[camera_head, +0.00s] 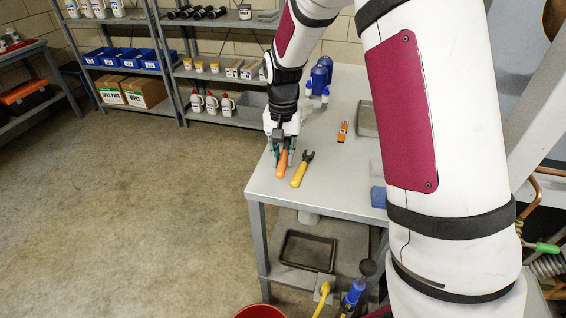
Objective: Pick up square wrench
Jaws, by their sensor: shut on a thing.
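My gripper (284,150) is over the left front part of the grey table, pointing down. It is shut on an orange-handled tool (282,164), whose handle shows between and below the fingers. The tool's head is hidden by the gripper, so I cannot tell its shape or whether it is off the table top. A yellow-handled tool (300,172) with a dark, open-ended head lies just to its right, apart from the gripper. I cannot tell from its shape alone which tool is the square wrench.
The table (335,197) also holds an orange box-like item (343,131), a grey tray (368,118), a blue block (378,196) and blue bottles (319,78) at the back. A dark tray (308,251) sits on the lower shelf.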

